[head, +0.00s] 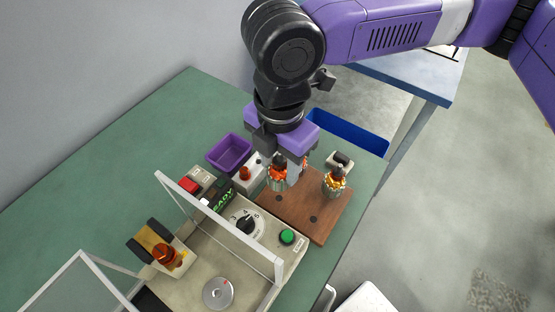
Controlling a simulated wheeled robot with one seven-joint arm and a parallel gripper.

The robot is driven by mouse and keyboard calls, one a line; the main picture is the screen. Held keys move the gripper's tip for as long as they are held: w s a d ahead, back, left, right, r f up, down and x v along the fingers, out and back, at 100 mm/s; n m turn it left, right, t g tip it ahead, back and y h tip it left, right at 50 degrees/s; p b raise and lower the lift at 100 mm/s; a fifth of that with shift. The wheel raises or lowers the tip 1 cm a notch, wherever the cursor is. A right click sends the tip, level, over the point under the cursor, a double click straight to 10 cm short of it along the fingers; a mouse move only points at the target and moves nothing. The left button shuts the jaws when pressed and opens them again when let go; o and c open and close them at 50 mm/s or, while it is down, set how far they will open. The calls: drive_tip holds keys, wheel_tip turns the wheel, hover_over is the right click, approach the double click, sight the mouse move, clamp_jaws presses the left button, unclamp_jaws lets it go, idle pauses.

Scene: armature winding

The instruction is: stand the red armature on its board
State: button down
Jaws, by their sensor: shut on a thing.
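My gripper (279,166) points down over the wooden board (300,212) and is shut on an armature (278,178) with orange-red windings and a dark top. The armature is roughly upright at the board's left side. I cannot tell whether its lower end touches the board. Dark round holes show on the board near it and toward the front. Another armature (335,183), with yellow-orange windings, stands upright on the board's right side. A sliver of orange shows behind the right finger; what it belongs to is hidden.
A winding machine (285,262) with a raised clear guard frame, dial and green button stands at the front left. An orange part (165,256) sits in its left holder. A purple bin (229,153) and a blue bin (345,133) lie behind. The green table (95,150) is clear at far left.

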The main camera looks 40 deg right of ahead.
wheel_tip(320, 180, down, 4)
drive_tip(key=b, duration=0.3)
drive_tip(key=shift+r, duration=0.35)
drive_tip(key=shift+p, duration=0.4)
drive_tip(key=shift+f+b, duration=0.9)
drive_tip(key=shift+f, duration=0.55)
drive_tip(key=c, duration=0.7)
unclamp_jaws()
drive_tip(key=shift+o, duration=0.2)
